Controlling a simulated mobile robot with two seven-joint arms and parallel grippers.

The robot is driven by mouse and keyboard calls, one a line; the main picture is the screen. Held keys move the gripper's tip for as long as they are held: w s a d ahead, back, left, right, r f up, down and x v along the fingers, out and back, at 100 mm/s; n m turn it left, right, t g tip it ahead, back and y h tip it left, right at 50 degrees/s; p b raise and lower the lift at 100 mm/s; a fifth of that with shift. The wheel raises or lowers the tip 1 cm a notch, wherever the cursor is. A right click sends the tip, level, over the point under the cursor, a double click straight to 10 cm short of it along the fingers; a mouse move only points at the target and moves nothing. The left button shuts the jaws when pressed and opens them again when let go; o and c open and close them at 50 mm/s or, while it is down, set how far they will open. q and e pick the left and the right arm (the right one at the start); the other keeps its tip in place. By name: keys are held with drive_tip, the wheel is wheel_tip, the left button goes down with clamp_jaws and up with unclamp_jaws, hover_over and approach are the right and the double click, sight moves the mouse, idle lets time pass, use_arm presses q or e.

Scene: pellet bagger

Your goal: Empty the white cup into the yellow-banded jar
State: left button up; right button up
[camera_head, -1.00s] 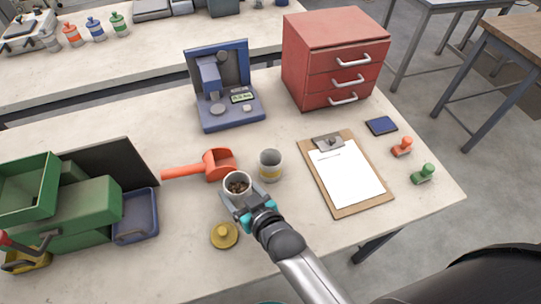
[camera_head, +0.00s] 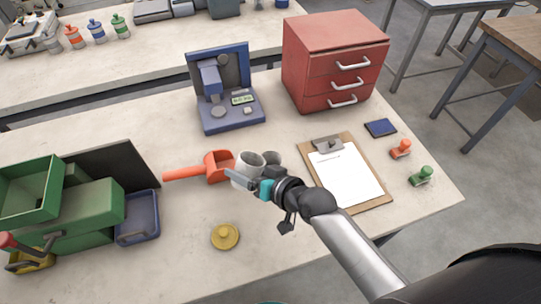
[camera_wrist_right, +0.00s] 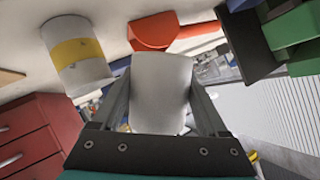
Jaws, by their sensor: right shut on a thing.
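My right gripper (camera_head: 240,181) is shut on the white cup (camera_head: 248,168), which it holds above the table, tilted. The cup also fills the middle of the right wrist view (camera_wrist_right: 160,90), between the two fingers (camera_wrist_right: 158,112). The grey-white jar with a yellow band (camera_head: 273,161) stands just right of the cup in the head view, mostly hidden by the cup and gripper. In the wrist view the jar (camera_wrist_right: 77,52) is clear, apart from the cup, with its yellow band showing. I cannot see what is in the cup or the jar. My left gripper is not in view.
A red-orange scoop (camera_head: 218,164) lies just left of the cup. A yellow knobbed lid (camera_head: 225,236) lies near the front. A clipboard (camera_head: 346,205) is on the right, a blue scale device (camera_head: 232,115) and red drawers (camera_head: 310,70) behind, green bins (camera_head: 80,208) at left.

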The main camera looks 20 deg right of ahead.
sight(244, 155)
drive_tip(key=shift+w+d+r+m+y, duration=0.15)
drive_tip(key=shift+d+r+m+y, duration=0.1)
drive_tip(key=shift+r, duration=0.25)
drive_tip(key=shift+w+d+r+m+y, duration=0.15)
drive_tip(key=shift+d+r+y, duration=0.1)
drive_tip(key=shift+r, duration=0.25)
drive_tip(key=shift+b, duration=0.3)
drive_tip(key=shift+r+m+g, duration=0.2)
drive_tip(key=shift+m+g, duration=0.2)
drive_tip(key=shift+m, duration=0.1)
drive_tip(key=f+m+y+b, duration=0.1)
drive_tip(key=m+y+b, duration=0.1)
drive_tip(key=b, duration=0.2)
drive_tip(key=shift+w+d+f+g, duration=0.1)
drive_tip(key=shift+f+g, duration=0.1)
drive_tip(key=shift+g, duration=0.1)
drive_tip(key=shift+y+b, duration=0.3)
drive_tip(key=shift+r+m+y, duration=0.4)
drive_tip(key=shift+r+m, duration=0.05)
drive_tip(key=shift+m, duration=0.25)
drive_tip(key=shift+w+d+r+m+y+b, duration=0.3)
drive_tip(key=shift+d+m+y+b, duration=0.15)
drive_tip(key=shift+m+b, duration=0.2)
drive_tip(key=shift+w+d+r+m+g+y+p, duration=0.1)
drive_tip(key=shift+d+r+m+g+y+p, duration=0.25)
drive_tip(key=shift+m, duration=0.2)
